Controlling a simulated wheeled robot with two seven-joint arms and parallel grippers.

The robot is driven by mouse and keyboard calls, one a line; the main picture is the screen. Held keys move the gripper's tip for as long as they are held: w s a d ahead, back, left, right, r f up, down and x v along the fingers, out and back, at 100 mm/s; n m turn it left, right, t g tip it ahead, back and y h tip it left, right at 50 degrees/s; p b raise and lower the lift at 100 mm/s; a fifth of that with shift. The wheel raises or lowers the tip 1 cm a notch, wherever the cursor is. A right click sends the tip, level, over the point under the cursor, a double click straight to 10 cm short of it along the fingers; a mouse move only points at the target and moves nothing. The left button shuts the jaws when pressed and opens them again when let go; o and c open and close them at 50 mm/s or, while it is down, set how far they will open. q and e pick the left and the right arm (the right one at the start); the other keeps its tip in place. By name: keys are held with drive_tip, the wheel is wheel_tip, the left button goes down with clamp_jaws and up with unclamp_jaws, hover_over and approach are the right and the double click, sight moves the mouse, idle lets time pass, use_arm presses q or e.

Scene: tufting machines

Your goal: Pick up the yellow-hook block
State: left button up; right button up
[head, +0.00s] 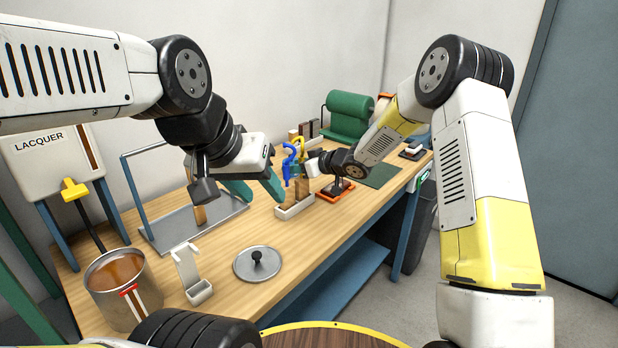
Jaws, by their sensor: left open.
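The yellow hook (300,146) of the yellow-hook block stands upright behind a blue hook (288,166), toward the back of the bench. Its block is mostly hidden; a brown wooden block (302,189) shows below the hooks, in a pale holder (294,210). My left gripper (262,193) is open, with green fingers, just left of the blue hook and the holder. Nothing shows between its fingers. My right gripper (313,166) is close to the right of the hooks; its fingers are too small and covered to read.
A lacquer pot (122,287), a white stand (190,274) and a round lid (257,263) are on the near bench. A grey tray with a frame (180,232) lies left of the holder. A green machine (348,114) stands at the back. My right arm crosses the right side.

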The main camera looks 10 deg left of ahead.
clamp_jaws()
drive_tip(key=shift+r, duration=0.15)
